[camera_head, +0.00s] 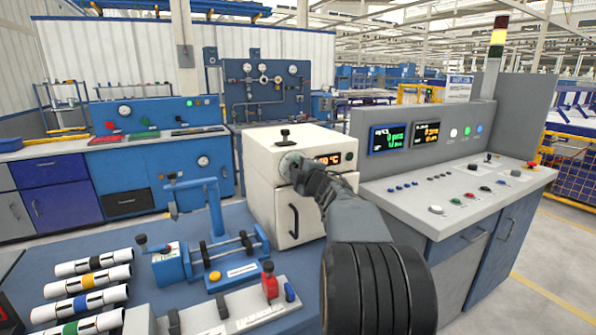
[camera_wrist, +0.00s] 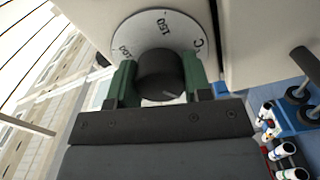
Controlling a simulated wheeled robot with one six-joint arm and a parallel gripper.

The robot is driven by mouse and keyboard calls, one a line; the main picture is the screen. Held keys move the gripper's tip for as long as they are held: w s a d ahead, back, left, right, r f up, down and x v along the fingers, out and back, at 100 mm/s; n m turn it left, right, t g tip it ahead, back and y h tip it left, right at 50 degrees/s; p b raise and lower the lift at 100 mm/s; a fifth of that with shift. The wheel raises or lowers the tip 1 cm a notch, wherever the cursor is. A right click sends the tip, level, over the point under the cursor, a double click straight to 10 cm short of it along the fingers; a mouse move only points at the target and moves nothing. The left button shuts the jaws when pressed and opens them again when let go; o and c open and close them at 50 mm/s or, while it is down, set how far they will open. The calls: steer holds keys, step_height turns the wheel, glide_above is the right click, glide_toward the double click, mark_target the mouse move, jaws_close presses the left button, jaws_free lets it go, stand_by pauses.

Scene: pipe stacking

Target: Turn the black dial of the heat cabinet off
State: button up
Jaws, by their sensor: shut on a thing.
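The heat cabinet (camera_head: 268,207) is a cream box standing on the blue bench, with a lit display (camera_head: 330,160) and a black door handle (camera_head: 293,221). Its round white scale plate (camera_head: 288,165) shows at the upper left of the front. In the wrist view the black dial (camera_wrist: 160,75) sits in the middle of the scale plate (camera_wrist: 185,30), which bears numbers such as 100 and 150. My gripper (camera_wrist: 158,82) has its green fingers on both sides of the dial, shut on it. In the head view my gripper (camera_head: 300,172) hides the dial.
A blue clamp fixture (camera_head: 212,255) and several white pipes with coloured bands (camera_head: 92,278) are on the bench to the left. A grey control console (camera_head: 455,190) stands close on the right. A black knob (camera_head: 284,134) stands on the cabinet's top.

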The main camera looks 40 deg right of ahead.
steer(key=o, duration=0.9)
steer(key=s, duration=0.4)
steer(key=s+a, duration=0.1)
steer(key=s, duration=0.4)
steer(key=s+a, duration=0.1)
steer(key=s, duration=0.3)
steer(key=shift+s+p, duration=0.3)
steer(key=shift+s, duration=0.05)
